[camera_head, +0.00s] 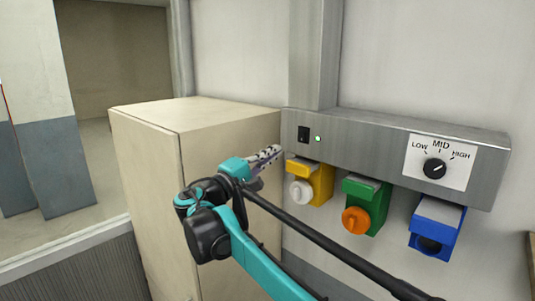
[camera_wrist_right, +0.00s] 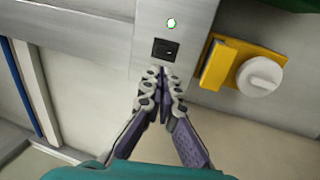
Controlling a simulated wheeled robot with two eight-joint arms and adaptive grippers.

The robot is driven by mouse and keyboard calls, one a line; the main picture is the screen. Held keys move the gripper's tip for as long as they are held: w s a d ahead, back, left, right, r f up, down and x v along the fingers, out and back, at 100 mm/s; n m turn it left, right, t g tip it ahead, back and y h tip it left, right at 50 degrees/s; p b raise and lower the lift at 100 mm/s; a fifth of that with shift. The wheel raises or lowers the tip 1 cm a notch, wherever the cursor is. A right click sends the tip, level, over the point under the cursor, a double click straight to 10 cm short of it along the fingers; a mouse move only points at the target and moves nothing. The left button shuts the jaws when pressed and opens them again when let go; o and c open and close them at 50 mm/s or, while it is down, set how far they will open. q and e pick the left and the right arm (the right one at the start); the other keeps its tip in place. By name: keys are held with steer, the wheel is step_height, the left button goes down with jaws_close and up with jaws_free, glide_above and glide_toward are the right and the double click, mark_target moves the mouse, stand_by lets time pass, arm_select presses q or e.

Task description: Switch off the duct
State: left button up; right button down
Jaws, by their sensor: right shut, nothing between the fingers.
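The grey metal duct unit (camera_head: 385,140) is mounted on the wall. A black rocker switch (camera_head: 303,134) sits at its left end with a lit green-white lamp (camera_head: 318,139) beside it. In the right wrist view the switch (camera_wrist_right: 165,49) and lamp (camera_wrist_right: 171,23) lie straight ahead. My right gripper (camera_head: 275,152) is shut and empty, left of and a little below the switch in the head view. In the right wrist view its fingertips (camera_wrist_right: 164,75) are just short of the switch; whether they touch it I cannot tell. My left gripper is not in view.
Below the duct hang a yellow box with a white knob (camera_head: 300,192), a green box with an orange knob (camera_head: 356,220) and a blue box (camera_head: 436,228). A dial (camera_head: 434,168) marked LOW, MID, HIGH is at right. A beige cabinet (camera_head: 150,170) stands at left.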

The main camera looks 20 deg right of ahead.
mark_target(301, 134)
steer(key=p+x, duration=0.2)
steer(key=x, duration=0.7)
steer(key=shift+w+d, duration=0.1)
steer(key=shift+d, duration=0.15)
